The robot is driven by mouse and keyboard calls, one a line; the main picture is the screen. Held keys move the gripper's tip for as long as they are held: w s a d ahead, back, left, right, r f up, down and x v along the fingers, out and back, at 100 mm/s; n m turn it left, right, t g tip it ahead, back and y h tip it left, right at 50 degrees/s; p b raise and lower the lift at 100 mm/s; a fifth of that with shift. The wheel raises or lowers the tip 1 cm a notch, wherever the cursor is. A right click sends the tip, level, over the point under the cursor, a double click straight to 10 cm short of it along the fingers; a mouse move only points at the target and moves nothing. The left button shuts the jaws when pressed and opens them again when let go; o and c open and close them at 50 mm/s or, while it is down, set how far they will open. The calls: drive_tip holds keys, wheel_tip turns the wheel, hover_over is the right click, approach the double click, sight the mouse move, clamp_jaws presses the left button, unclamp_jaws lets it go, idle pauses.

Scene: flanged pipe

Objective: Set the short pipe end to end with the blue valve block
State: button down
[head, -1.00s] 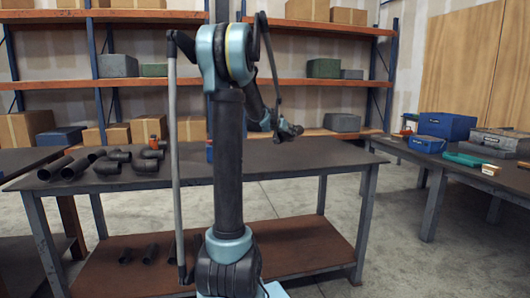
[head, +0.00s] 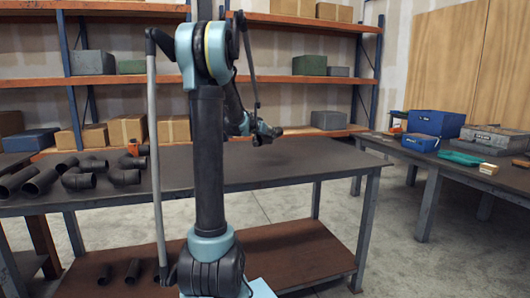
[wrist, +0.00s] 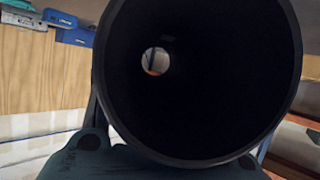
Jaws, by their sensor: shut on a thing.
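My gripper (head: 264,134) is raised above the back of the dark bench, at the end of the folded arm. It is small and dark in the head view. In the wrist view a black pipe (wrist: 225,75) fills the middle, seen end-on with its open bore toward the camera and a small light opening at its far end. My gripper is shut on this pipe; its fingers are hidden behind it. I cannot make out the blue valve block for certain in either current view; my arm covers part of the bench.
Several black pipes and elbows (head: 75,180) lie on the left of the bench (head: 300,160). The bench's right half looks clear. Blue toolboxes (head: 436,123) stand on a right-hand table, across an open floor gap. Short pipes (head: 133,270) lie on the lower shelf.

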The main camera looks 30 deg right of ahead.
drive_tip(key=shift+s+d+f, duration=0.1)
drive_tip(key=shift+f, duration=1.75)
drive_tip(key=shift+d+f, duration=0.1)
drive_tip(key=shift+f, duration=1.75)
drive_tip(key=c, duration=0.7)
unclamp_jaws()
drive_tip(key=shift+c, duration=0.2)
drive_tip(key=shift+a, duration=0.1)
